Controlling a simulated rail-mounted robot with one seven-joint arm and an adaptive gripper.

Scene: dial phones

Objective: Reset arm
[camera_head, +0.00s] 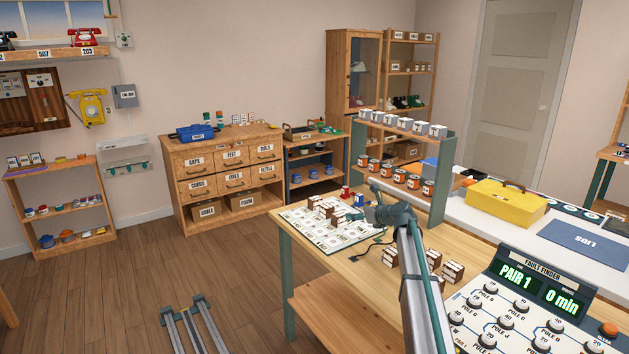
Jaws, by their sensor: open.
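My arm rises from the bottom edge, right of the middle, and bends at a grey joint above the wooden workbench (333,277). My gripper (357,214) is small at the arm's far end, over the right side of a white board (318,237) with brown and white blocks. It is open and I see nothing held in it. Its fingertips are hard to make out against the clutter. Whether it touches any block cannot be told.
Brown-and-white blocks (391,257) and a black cord lie beside my arm. A fault finder panel (540,280) reads PAIR 1 and 0 min. A teal rack (443,180) with tins stands behind. A yellow case (507,204) sits at right. Floor at left is mostly clear.

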